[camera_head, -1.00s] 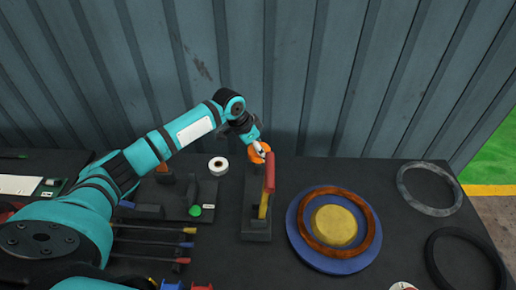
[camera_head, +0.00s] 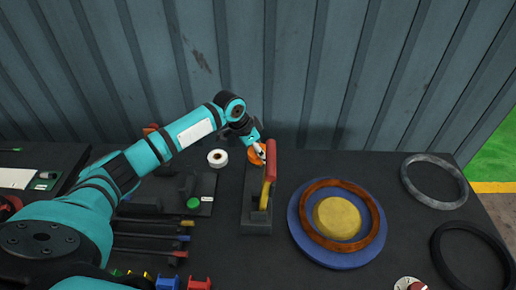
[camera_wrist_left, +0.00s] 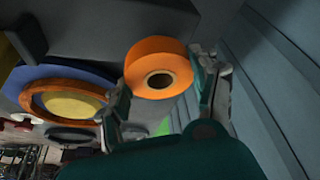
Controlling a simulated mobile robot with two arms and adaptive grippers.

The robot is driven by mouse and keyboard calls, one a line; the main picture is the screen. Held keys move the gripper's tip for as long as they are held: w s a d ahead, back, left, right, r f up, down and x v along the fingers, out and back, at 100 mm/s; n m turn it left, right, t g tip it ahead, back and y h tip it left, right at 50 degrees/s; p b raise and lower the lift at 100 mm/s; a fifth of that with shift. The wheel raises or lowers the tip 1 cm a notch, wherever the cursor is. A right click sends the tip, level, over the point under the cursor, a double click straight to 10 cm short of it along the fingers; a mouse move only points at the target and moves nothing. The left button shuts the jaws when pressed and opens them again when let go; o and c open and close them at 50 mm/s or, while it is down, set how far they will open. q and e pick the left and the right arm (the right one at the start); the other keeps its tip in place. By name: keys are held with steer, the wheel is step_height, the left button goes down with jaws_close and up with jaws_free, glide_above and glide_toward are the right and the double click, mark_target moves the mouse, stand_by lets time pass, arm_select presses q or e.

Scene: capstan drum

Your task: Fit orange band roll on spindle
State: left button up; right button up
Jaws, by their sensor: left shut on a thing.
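The orange band roll (camera_head: 255,159) is held by my left gripper (camera_head: 259,151), near the back edge of the table. In the left wrist view the orange roll (camera_wrist_left: 158,54) sits between the two fingers of my left gripper (camera_wrist_left: 167,88), and its dark centre hole faces the camera. In the head view the roll is partly hidden behind the gripper and a red-and-yellow lever (camera_head: 271,162) on a black stand (camera_head: 257,228). I cannot clearly make out the spindle. My right gripper is not in view.
A blue disc (camera_head: 297,232) with a brown ring (camera_head: 374,237) and a yellow centre (camera_head: 338,218) lies right of the stand. A white tape roll (camera_head: 217,158) is left of it. Grey (camera_head: 408,186) and black (camera_head: 440,268) rings lie far right. A corrugated wall (camera_head: 330,75) stands behind.

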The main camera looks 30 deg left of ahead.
mark_target(255, 155)
arm_select(q)
steer(key=shift+f+b, duration=0.55)
steer(key=shift+f, duration=1)
steer(key=shift+f, duration=0.5)
steer(key=o, duration=1.3)
steer(key=v, duration=1.2)
steer(key=shift+r, duration=0.1)
